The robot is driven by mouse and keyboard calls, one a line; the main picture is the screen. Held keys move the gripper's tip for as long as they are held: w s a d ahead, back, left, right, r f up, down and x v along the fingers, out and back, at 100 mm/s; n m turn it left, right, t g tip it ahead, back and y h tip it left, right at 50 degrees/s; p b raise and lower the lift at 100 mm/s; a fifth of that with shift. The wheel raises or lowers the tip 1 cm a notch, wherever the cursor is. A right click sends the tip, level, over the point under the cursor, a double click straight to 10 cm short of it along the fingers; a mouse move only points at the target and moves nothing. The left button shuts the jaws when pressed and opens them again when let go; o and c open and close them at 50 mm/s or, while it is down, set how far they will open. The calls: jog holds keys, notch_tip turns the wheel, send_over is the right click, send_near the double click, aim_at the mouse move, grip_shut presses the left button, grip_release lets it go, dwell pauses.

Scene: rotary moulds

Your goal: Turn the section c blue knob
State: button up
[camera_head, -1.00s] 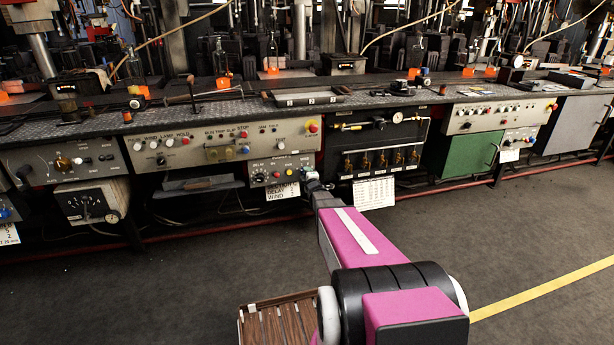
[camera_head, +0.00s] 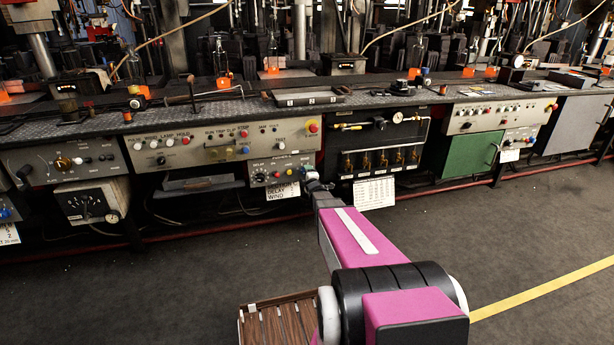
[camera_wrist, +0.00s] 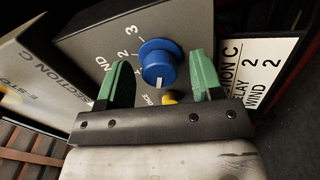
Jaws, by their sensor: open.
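The blue knob (camera_wrist: 158,65) sits on a dark grey panel face in the wrist view, with white marks 2 and 3 and letters "ND" beside it. Its white pointer line faces toward the bottom of the picture. My gripper (camera_wrist: 160,80) has green fingers, spread open on either side of the knob. I see a gap on the left; the right finger is close to the knob, and I cannot tell whether it touches. In the head view my arm reaches to the small control box (camera_head: 282,170), where my gripper (camera_head: 313,180) covers the knob.
A white label (camera_wrist: 262,70) reading "SECTION C, DELAY 2, WIND 2" hangs beside the box. A small yellow part (camera_wrist: 169,97) shows between the fingers. A black valve panel (camera_head: 376,140) stands right of the box. The floor (camera_head: 500,230) in front is clear.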

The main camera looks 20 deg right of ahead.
jog(key=s, duration=1)
jog(key=shift+s, duration=0.4)
jog(key=s+a+m+g, duration=0.6)
jog(key=s+m+g, duration=0.2)
jog(key=s, duration=0.5)
jog(key=s+a+m+g, duration=0.7)
jog(key=s+g, duration=0.3)
jog(key=s, duration=0.3)
jog(key=shift+f+m, duration=0.45)
jog(key=shift+m, duration=0.35)
